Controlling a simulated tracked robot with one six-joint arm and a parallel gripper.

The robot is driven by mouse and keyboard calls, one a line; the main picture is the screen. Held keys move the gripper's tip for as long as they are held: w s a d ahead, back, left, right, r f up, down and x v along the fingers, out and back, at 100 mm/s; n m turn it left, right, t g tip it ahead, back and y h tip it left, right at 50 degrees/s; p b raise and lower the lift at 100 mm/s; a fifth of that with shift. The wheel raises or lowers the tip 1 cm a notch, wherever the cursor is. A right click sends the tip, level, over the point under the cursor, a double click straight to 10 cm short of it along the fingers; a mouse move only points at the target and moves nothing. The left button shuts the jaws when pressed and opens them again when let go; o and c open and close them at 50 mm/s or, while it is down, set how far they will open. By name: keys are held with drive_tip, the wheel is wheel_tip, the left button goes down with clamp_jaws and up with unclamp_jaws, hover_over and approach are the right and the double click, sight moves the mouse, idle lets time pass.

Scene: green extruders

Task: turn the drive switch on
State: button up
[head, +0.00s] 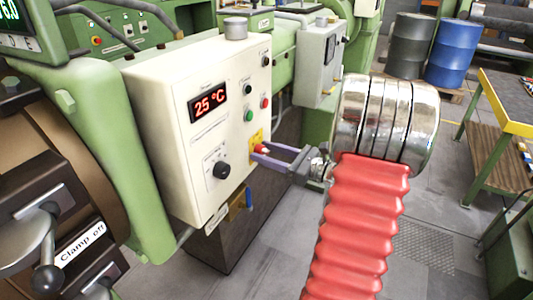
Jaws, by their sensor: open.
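A cream control box (165,115) has a red display reading 25 °C. The labels are too small to read, so I cannot tell which is the drive switch. My gripper (256,154) is open, its two fingers pointing left at the red switch. The fingertips are at or very near it and partly cover it. I cannot tell whether they touch it or which way it is turned.
A green button (248,116) and a red button (264,103) sit just above the switch. A grey box (318,60) stands behind. A green machine with a "Clamp off" lever (45,278) is at left. The floor at right is clear before a green-legged table (510,105).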

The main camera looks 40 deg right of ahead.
drive_tip(key=shift+c, duration=0.3)
drive_tip(key=c, duration=1)
drive_tip(key=shift+m, duration=0.4)
drive_tip(key=m, duration=0.9)
drive_tip(key=shift+s+m, duration=0.1)
drive_tip(key=shift+m, duration=0.2)
drive_tip(key=m, duration=0.3)
drive_tip(key=shift+m, duration=0.3)
